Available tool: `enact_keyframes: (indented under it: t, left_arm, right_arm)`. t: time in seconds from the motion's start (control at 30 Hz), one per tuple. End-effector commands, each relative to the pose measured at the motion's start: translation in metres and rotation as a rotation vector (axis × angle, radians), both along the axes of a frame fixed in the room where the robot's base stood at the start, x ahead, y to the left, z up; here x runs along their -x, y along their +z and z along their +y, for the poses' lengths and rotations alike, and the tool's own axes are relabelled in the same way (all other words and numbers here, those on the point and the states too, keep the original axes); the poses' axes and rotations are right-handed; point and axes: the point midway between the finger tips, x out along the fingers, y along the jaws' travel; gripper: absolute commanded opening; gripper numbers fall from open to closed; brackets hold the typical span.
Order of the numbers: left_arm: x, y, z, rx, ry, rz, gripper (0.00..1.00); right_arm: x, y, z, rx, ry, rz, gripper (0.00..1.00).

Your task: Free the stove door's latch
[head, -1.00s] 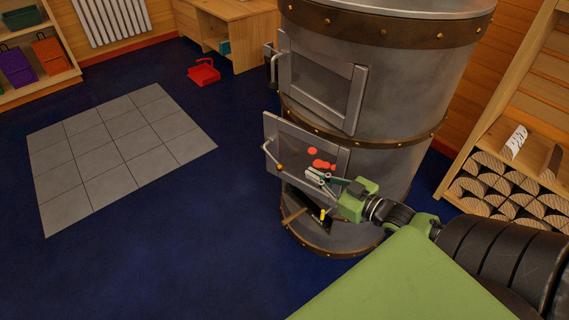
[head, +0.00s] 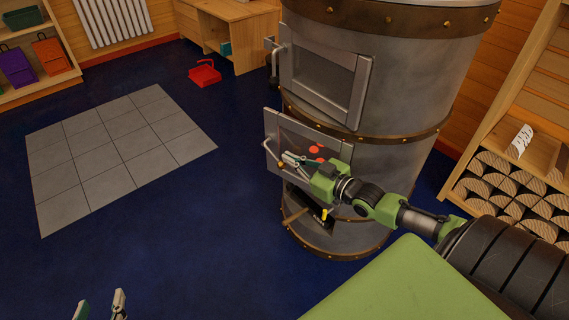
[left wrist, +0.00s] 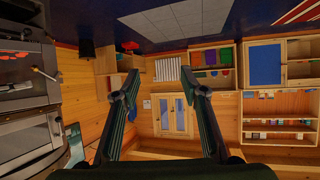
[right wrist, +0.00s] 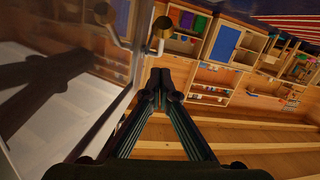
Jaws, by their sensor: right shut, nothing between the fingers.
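The round metal stove (head: 410,100) has an upper door (head: 325,80) and a lower door (head: 300,140), both with windows. Orange-red glow shows in the lower window. A bar handle (head: 268,148) with a brass knob (head: 281,164) is at the lower door's left edge. My right gripper (head: 287,157) is shut and empty in front of this door, close to the knob. In the right wrist view, the knob (right wrist: 160,28) and handle bar (right wrist: 113,25) lie just beyond the shut fingertips (right wrist: 158,75); contact is unclear. My left gripper (head: 98,298) is open and empty, away from the stove.
A yellow-tipped part (head: 324,213) and a wooden handle (head: 296,216) are low on the stove. A log rack (head: 510,185) stands to the right. A red pan (head: 204,73) lies on the floor. The blue floor and grey tiles (head: 120,155) left of the stove are clear.

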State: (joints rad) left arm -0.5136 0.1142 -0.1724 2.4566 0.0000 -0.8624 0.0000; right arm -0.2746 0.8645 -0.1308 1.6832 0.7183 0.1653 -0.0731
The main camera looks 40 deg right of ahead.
Motion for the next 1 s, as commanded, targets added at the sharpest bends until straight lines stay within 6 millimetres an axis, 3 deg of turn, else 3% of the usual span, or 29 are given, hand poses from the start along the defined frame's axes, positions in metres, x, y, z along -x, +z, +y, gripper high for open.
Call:
enact_keyframes:
  t: [0.3,0.6,0.8,1.0]
  left_arm:
    - [-0.03,0.058,-0.016,0.071,-0.02,-0.296,0.4]
    - [-0.038,0.112,-0.025,0.132,-0.035,-0.539,0.4]
    - [-0.037,0.13,-0.027,0.153,-0.039,-0.618,0.4]
    - [-0.036,0.134,-0.027,0.157,-0.04,-0.634,0.4]
  right_arm:
    - [-0.018,-0.016,0.001,-0.001,0.0,0.001,0.0]
    - [-0.028,-0.028,0.001,0.0,-0.001,0.0,0.0]
    - [-0.031,-0.032,0.001,0.0,0.0,0.0,0.0]
    - [-0.032,-0.032,0.001,0.0,0.0,0.0,0.0]
